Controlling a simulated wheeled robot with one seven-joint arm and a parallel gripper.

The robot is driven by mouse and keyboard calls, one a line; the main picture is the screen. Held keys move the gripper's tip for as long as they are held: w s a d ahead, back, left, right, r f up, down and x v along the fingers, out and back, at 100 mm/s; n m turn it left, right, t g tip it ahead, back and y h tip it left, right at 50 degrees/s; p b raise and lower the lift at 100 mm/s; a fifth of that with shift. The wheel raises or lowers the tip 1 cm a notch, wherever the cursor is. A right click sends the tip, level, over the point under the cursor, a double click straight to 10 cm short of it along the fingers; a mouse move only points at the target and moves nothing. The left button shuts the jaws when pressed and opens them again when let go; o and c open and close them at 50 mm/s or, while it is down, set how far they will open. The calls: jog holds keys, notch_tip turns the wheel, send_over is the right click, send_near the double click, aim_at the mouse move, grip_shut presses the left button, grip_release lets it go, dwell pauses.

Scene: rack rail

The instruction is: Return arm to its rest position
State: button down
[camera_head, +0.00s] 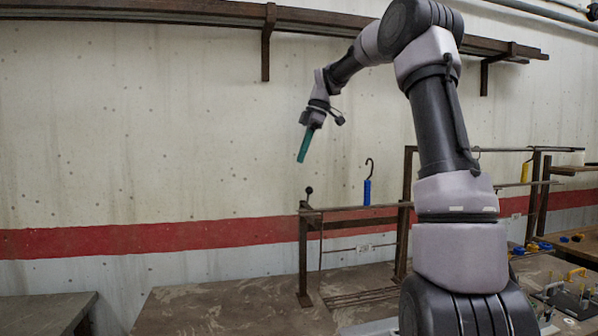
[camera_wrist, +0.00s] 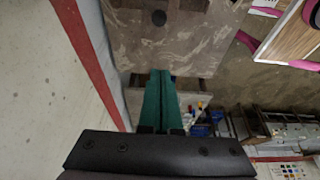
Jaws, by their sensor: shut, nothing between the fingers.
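My arm rises at the right of the head view and bends over to the left, in front of the wall. My gripper (camera_head: 303,150) hangs at its end with green fingers pointing down, in the air above the left end of the rack rail (camera_head: 350,208). The green fingers (camera_wrist: 161,95) also show in the wrist view, side by side and shut, with nothing between them. A blue-handled hook (camera_head: 367,190) stands on the rail, apart from my gripper.
A dark shelf (camera_head: 200,12) runs along the wall above. A brown table (camera_head: 230,305) lies below the rail. A yellow-handled item (camera_head: 525,171) hangs at the right rack. Tools and small parts (camera_head: 570,295) lie at lower right. The air left of my gripper is clear.

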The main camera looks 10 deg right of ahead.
jog(key=shift+v, duration=0.9)
jog(key=s+a+m+t+h, duration=0.25)
jog(key=s+m, duration=0.65)
jog(key=s, duration=0.5)
jog(key=s+d+f+m+t, duration=0.1)
jog(key=s+f+m+t, duration=0.1)
jog(key=s+m, duration=0.4)
jog(key=s+d+f+m+t, duration=0.2)
jog(key=s+f+m, duration=0.2)
jog(key=s, duration=0.6)
jog(key=m, duration=0.2)
jog(key=shift+f+m+t, duration=0.2)
jog(key=shift+m+t, duration=0.15)
jog(key=shift+m, duration=0.05)
jog(key=shift+s+d+y, duration=0.1)
jog(key=shift+y, duration=0.15)
